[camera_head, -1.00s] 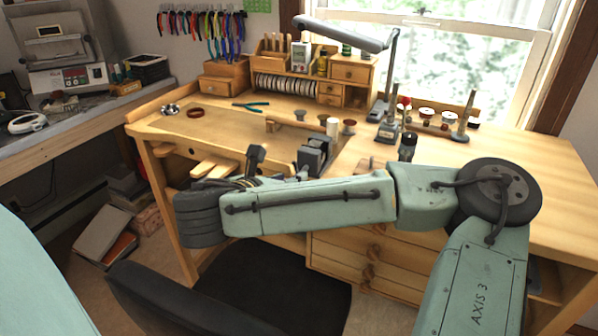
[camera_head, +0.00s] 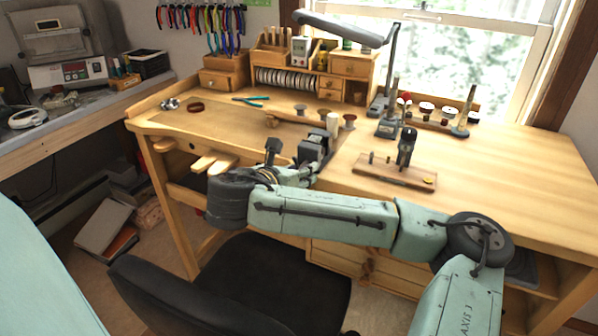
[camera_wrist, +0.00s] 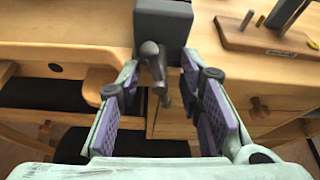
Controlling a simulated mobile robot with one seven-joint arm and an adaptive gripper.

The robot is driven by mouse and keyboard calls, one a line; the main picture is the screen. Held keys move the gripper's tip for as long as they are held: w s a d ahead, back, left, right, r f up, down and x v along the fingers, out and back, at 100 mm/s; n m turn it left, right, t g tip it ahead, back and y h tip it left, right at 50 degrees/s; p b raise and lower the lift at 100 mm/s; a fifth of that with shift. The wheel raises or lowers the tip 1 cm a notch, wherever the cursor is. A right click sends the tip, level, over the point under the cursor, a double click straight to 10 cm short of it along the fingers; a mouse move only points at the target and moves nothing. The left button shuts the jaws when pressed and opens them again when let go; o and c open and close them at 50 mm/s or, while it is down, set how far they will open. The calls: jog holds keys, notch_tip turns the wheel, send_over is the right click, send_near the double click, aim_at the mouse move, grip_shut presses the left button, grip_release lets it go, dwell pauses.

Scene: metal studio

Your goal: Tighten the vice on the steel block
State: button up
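The grey vice (camera_head: 314,146) stands at the front edge of the workbench. In the wrist view, its grey body (camera_wrist: 163,22) is at top centre, with the round screw head and handle (camera_wrist: 151,58) sticking out towards me. My gripper (camera_wrist: 164,82) is open, with purple pads on both fingers. The handle lies between the fingertips, with a gap visible on both sides. In the head view, my gripper (camera_head: 296,172) is just in front of the vice, partly hidden by my wrist. I cannot make out the steel block; the vice jaws are not clearly visible.
A wooden board with metal posts (camera_head: 395,172) lies on the bench right of the vice. Wooden bench pegs (camera_head: 213,163) jut out at left. A black chair (camera_head: 240,285) is below.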

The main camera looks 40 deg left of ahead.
grip_shut()
jog(key=shift+f+b, duration=0.1)
jog(key=shift+b, duration=0.35)
